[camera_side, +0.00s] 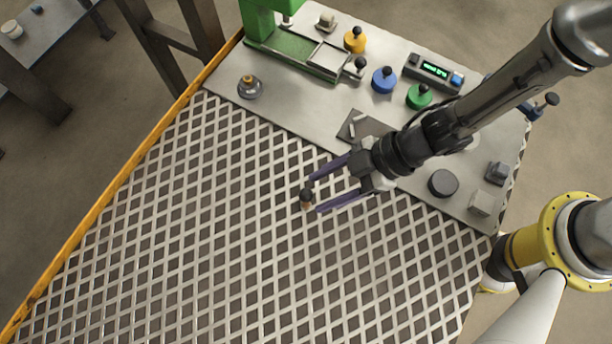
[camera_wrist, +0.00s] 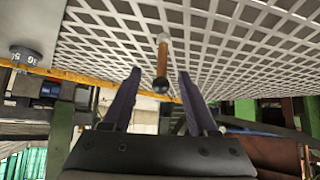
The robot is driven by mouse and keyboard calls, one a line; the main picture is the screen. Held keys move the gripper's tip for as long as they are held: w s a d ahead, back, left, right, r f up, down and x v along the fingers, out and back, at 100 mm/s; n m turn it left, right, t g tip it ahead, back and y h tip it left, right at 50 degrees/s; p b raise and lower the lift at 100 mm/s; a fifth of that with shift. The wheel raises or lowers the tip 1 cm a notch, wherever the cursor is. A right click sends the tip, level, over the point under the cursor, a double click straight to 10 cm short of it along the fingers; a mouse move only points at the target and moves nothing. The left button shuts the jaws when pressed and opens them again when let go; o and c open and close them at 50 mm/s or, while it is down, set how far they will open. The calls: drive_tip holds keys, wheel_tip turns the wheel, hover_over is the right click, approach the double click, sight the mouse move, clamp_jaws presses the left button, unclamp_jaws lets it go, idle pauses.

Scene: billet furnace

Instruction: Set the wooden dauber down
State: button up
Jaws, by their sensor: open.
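The wooden dauber (camera_side: 305,203) is at the mesh surface (camera_side: 200,220), just beyond and between my fingertips. It has a dark round knob and a short brown handle. In the wrist view the dauber (camera_wrist: 162,64) shows a pale end towards the mesh and its black knob towards my gripper. My gripper (camera_side: 314,196) has two purple fingers spread apart. In the wrist view the fingers of my gripper (camera_wrist: 159,73) stand either side of the knob with gaps. I cannot tell whether the dauber's pale end touches the mesh.
A grey metal shelf (camera_side: 225,83) borders the mesh at the back. It holds a green press (camera_side: 300,50), yellow (camera_side: 355,41), blue (camera_side: 384,82) and green (camera_side: 418,98) knobbed pieces, a digital readout (camera_side: 434,70) and a dark round block (camera_side: 442,183). The mesh left of my gripper is clear.

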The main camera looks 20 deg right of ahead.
sight(294, 210)
drive_tip(key=shift+x, duration=3.95)
drive_tip(key=shift+s+a+r, duration=0.1)
drive_tip(key=shift+r, duration=0.05)
drive_tip(key=shift+c, duration=0.3)
clamp_jaws()
